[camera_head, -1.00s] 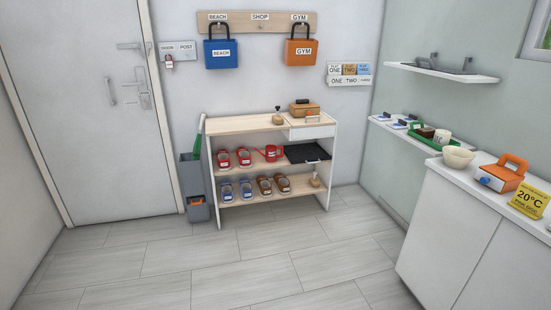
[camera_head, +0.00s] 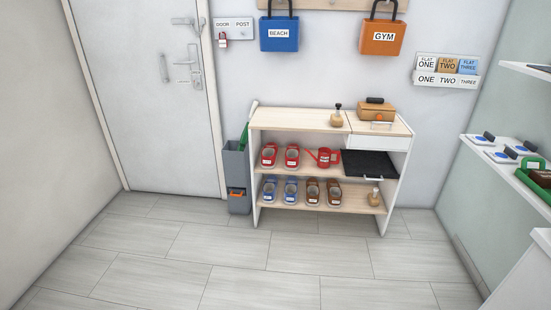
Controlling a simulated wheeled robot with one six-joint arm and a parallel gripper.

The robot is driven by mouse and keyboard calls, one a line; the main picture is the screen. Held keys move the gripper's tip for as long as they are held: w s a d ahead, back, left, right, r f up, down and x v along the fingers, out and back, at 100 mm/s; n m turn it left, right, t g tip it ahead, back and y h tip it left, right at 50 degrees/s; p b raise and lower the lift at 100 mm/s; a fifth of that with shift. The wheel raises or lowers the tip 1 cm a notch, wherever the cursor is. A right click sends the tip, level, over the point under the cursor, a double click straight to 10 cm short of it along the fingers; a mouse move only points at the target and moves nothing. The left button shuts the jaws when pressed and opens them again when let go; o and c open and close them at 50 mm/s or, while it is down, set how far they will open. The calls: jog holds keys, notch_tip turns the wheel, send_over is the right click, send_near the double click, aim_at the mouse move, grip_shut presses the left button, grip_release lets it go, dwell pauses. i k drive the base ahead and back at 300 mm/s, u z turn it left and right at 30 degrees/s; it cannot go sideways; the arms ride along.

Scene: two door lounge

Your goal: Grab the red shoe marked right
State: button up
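Two red shoes stand side by side on the upper shelf of the wooden shoe rack (camera_head: 310,202), ahead of me. One is the left-hand red shoe (camera_head: 268,156); the other is the right-hand red shoe (camera_head: 292,157). Each bears a small white label, too small to read here, so I cannot tell which is marked right. My gripper is not in view.
Blue shoes (camera_head: 280,190) and brown shoes (camera_head: 323,193) stand on the lower shelf. A black tray (camera_head: 369,164) sits at the upper shelf's right. A grey bin (camera_head: 237,175) stands left of the rack. A white cabinet (camera_head: 522,270) is at lower right. The floor ahead is clear.

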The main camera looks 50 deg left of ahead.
aim_at(293, 152)
jog(key=u, duration=0.6)
jog(key=i, duration=1.05)
jog(key=u, duration=0.9)
jog(key=i, duration=0.3)
jog(key=u, duration=0.35)
